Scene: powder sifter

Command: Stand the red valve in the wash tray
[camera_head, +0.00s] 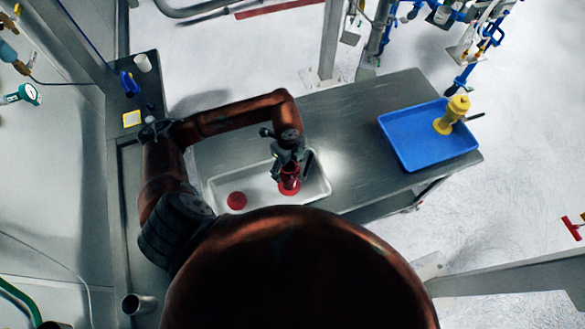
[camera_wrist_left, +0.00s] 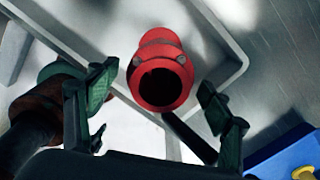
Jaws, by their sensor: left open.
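The red valve (camera_head: 289,180) is in the right part of the white wash tray (camera_head: 219,205), directly below my left gripper (camera_head: 287,165). In the left wrist view the valve (camera_wrist_left: 160,75) shows its round dark opening toward the camera and appears to stand upright. My left gripper (camera_wrist_left: 158,95) is open. Its two green-padded fingers are apart, one on each side of the valve, with visible gaps. The valve's base is hidden from the head view by the gripper and from the wrist view by the valve's own body. My right gripper is not in view.
A red round piece (camera_head: 236,201) lies in the left part of the wash tray. The grey metal table (camera_head: 345,120) is clear between the trays.

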